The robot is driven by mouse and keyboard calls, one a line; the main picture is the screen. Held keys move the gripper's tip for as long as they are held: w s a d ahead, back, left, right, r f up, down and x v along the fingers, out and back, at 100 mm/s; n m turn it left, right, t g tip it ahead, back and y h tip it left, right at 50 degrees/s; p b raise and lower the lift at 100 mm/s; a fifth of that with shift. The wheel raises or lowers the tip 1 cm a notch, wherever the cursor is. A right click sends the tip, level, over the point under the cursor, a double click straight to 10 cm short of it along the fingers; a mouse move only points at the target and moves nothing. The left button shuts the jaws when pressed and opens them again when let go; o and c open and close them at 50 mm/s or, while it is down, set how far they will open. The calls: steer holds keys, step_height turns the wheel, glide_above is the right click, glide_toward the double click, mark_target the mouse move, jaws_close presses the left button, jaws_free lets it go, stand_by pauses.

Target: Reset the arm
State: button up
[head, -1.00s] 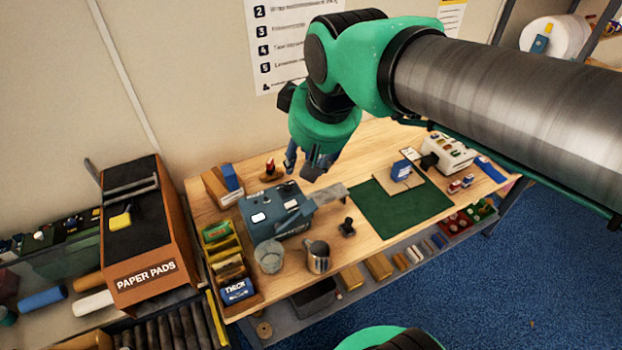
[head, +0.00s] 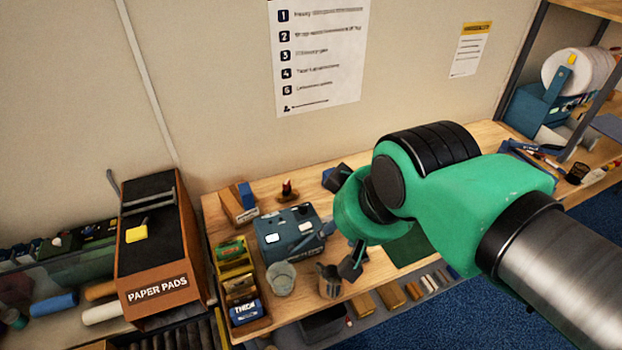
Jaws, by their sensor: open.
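My green and black arm reaches in from the right edge in the head view, over the wooden table (head: 222,222). My gripper (head: 350,262) points down in front of the table, mostly hidden behind the green wrist. Only its dark end shows, to the right of the metal mug (head: 328,282). It appears empty, with nothing seen between its fingers. Whether it touches anything cannot be told.
A teal machine (head: 285,238), a clear cup (head: 281,278) and a caddy of boxes (head: 247,327) stand on the table's left half. A paper-pads dispenser (head: 158,250) stands further left. The arm hides most of the green mat (head: 412,250).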

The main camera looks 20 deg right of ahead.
step_height(320, 180, down, 16)
steer(key=b, duration=1.5)
steer(key=shift+r+b, duration=0.15)
steer(key=shift+b, duration=0.15)
